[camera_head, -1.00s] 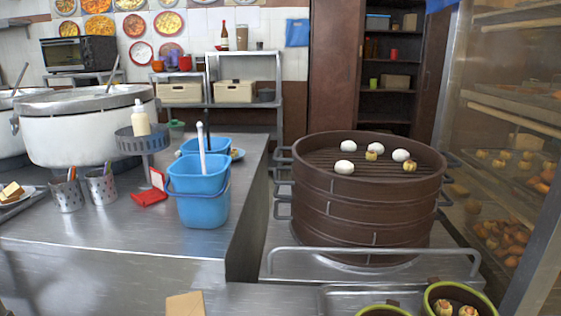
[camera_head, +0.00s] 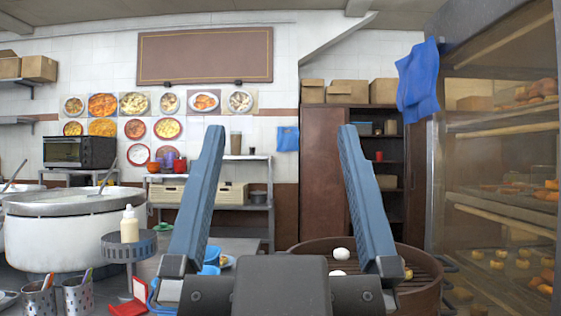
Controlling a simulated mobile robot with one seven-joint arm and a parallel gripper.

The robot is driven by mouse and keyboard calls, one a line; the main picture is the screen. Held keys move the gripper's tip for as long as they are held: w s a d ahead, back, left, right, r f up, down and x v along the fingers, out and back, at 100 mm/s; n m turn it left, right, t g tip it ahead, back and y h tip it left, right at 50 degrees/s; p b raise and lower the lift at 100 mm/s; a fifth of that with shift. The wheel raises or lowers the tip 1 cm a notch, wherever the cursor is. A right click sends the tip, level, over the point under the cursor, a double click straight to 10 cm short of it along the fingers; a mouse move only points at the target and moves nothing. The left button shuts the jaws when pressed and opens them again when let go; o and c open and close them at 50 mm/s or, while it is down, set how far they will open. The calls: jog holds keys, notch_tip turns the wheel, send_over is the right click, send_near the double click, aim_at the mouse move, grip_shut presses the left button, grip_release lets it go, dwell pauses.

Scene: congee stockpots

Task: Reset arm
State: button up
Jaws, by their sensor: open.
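My gripper (camera_head: 278,140) is raised in the middle of the head view, its two blue-grey fingers spread wide apart. It is open and nothing is between the fingers. Its dark body covers the lower middle of the view. Behind it, the round brown steamer (camera_head: 418,292) is partly hidden. A white bun (camera_head: 338,254) and part of another show inside the steamer.
White stockpots (camera_head: 75,235) stand on the left with a cream bottle (camera_head: 129,225) beside them. A blue bucket (camera_head: 211,262) is mostly hidden behind my gripper. A glass-fronted rack (camera_head: 500,200) of baked goods stands close on the right. A blue cloth (camera_head: 418,82) hangs at its top corner.

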notch_tip(320, 180, up, 25)
jog(key=p, duration=2.5)
